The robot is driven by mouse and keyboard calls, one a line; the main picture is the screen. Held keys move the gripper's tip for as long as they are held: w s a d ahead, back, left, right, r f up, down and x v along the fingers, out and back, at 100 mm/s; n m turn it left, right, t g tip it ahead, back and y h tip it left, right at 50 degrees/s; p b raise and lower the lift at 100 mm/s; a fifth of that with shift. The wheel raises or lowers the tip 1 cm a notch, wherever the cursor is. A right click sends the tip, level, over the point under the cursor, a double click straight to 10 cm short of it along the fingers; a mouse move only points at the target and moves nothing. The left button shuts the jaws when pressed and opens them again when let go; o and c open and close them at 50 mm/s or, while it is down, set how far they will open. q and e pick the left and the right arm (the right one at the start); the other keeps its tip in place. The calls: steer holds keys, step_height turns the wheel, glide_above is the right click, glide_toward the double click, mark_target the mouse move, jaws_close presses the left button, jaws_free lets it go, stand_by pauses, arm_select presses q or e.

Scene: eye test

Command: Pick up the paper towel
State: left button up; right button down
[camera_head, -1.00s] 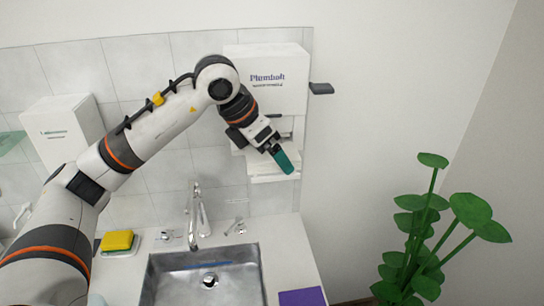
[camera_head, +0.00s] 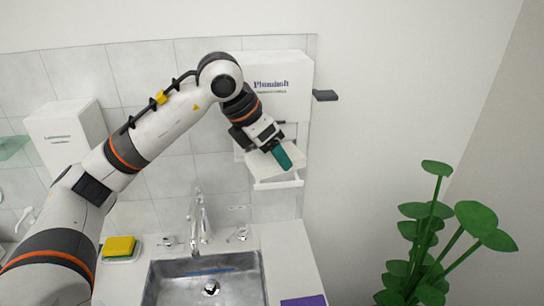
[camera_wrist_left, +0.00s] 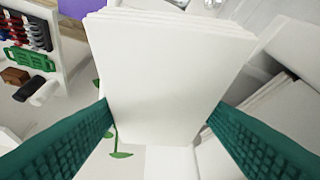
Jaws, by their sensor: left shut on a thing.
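A white dispenser (camera_head: 283,105) with lettering on its front hangs on the wall above the right side of the sink. White paper towel (camera_head: 259,161) shows at its lower opening, beside my left gripper (camera_head: 283,157) with its teal fingers. In the left wrist view the paper towel (camera_wrist_left: 165,75) is a thick, flat white stack with layered edges. It sits between the two teal fingers of my left gripper (camera_wrist_left: 160,116), which are shut on its sides. In the head view the fingers hide part of the stack. My right gripper does not show.
A metal sink (camera_head: 180,290) with a tap (camera_head: 199,215) lies below. A yellow sponge (camera_head: 119,246) is left of it and a purple item (camera_head: 304,300) right. Another white box (camera_head: 62,130) is on the left wall. A green plant (camera_head: 420,240) stands at right.

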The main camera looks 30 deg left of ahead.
arm_select(q)
step_height(320, 180, up, 16)
steer(key=shift+s+d+b, duration=0.1)
steer(key=shift+b, duration=0.85)
steer(key=shift+c, duration=0.2)
step_height(320, 180, up, 11)
steer(key=p, duration=0.1)
steer(key=shift+f, duration=0.15)
steer(key=o, duration=0.5)
steer(key=shift+c, duration=0.8)
steer(key=shift+f, duration=0.1)
